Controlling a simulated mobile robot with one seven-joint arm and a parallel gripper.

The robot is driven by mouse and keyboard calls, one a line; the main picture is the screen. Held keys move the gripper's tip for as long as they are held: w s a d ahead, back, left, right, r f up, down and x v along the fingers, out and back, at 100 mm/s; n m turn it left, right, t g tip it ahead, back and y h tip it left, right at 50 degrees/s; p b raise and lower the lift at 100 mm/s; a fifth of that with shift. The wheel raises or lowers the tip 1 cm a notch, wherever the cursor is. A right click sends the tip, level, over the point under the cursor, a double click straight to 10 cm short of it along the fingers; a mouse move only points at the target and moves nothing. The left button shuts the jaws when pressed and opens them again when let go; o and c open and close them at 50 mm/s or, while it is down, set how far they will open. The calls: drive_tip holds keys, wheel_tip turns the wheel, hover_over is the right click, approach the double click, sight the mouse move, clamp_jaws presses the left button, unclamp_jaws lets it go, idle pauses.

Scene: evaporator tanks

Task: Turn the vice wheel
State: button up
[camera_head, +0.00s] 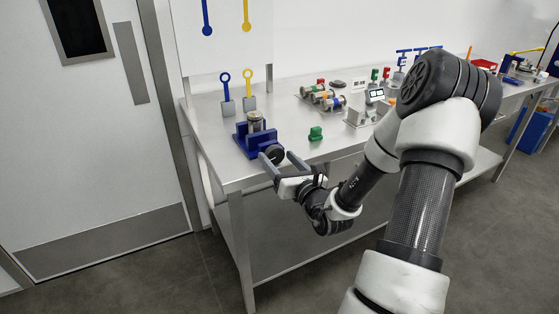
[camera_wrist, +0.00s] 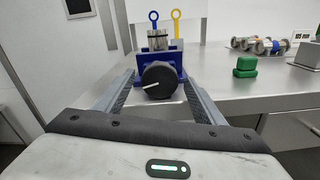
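The blue vice (camera_head: 243,140) stands at the near left corner of the steel table, with a metal cylinder (camera_head: 255,121) in its jaws. The vice wheel (camera_head: 274,154) is a round black knob on the vice's front, facing my gripper. In the wrist view the wheel (camera_wrist: 159,79) shows a white line, tilted a little from horizontal. My gripper (camera_head: 279,162) is open, its two grey fingers spread to either side of the wheel. In the wrist view the fingers (camera_wrist: 158,100) flank the wheel with a gap on each side. I cannot see them touching it.
A green block (camera_head: 316,133) sits right of the vice. Blue (camera_head: 226,92) and yellow (camera_head: 247,90) ring-topped tools stand behind it. Metal pipe fittings (camera_head: 325,98) lie further right. The table's front edge (camera_head: 290,170) runs close by my gripper.

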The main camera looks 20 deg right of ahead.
drive_tip(key=c, duration=0.9)
drive_tip(key=shift+n, duration=0.4)
drive_tip(key=n+b, duration=0.1)
drive_tip(key=n, duration=0.2)
drive_tip(key=shift+f, duration=0.1)
drive_tip(key=shift+n+b, duration=1.25)
drive_tip(key=shift+n, duration=0.55)
drive_tip(key=o, duration=1)
